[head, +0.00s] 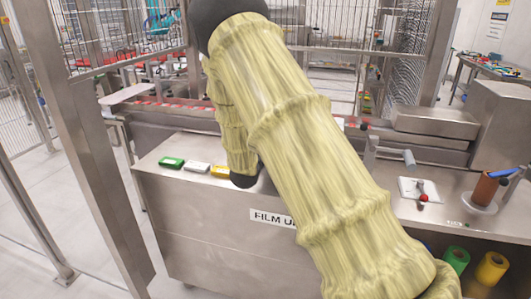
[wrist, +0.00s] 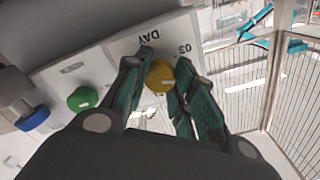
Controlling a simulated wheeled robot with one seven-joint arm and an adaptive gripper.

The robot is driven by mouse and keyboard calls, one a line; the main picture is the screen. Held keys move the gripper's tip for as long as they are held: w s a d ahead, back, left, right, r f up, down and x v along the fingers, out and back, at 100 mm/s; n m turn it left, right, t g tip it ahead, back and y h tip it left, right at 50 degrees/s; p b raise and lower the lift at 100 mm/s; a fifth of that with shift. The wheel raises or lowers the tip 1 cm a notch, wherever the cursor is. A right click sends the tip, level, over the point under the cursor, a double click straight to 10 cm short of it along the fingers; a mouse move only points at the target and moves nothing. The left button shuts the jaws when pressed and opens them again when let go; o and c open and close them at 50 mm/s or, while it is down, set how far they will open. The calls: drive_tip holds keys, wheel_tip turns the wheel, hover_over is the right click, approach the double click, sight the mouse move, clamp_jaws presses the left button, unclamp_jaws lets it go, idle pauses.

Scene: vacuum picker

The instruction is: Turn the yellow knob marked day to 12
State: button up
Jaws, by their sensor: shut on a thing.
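The yellow knob (wrist: 160,77) stands out from a pale panel in the wrist view, beside an upside-down label reading DAY (wrist: 149,38). Dark digits (wrist: 184,48) that look like 03 are printed or shown close to it, partly beside a fingertip. My gripper (wrist: 165,62) has its two teal-and-grey fingers on either side of the yellow knob, shut on it. The knob's pointer direction cannot be made out. In the head view my sleeved arm reaches across, and the gripper and knob are hidden.
A green knob (wrist: 83,98) and a blue knob (wrist: 33,118) sit left of the yellow one on the panel. In the head view, green (head: 171,162), white (head: 195,168) and yellow (head: 221,171) blocks lie on the steel counter (head: 160,185). Wire fencing (wrist: 300,85) stands at right.

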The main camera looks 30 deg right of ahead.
drive_tip(key=m+b, duration=0.8)
drive_tip(key=b, duration=0.3)
drive_tip(key=shift+f+m, duration=0.15)
drive_tip(key=shift+m, duration=0.15)
drive_tip(key=shift+b, duration=0.35)
drive_tip(key=o, duration=1)
drive_tip(key=shift+s+d, duration=0.1)
drive_tip(key=shift+o, duration=0.2)
drive_tip(key=v, duration=1.2)
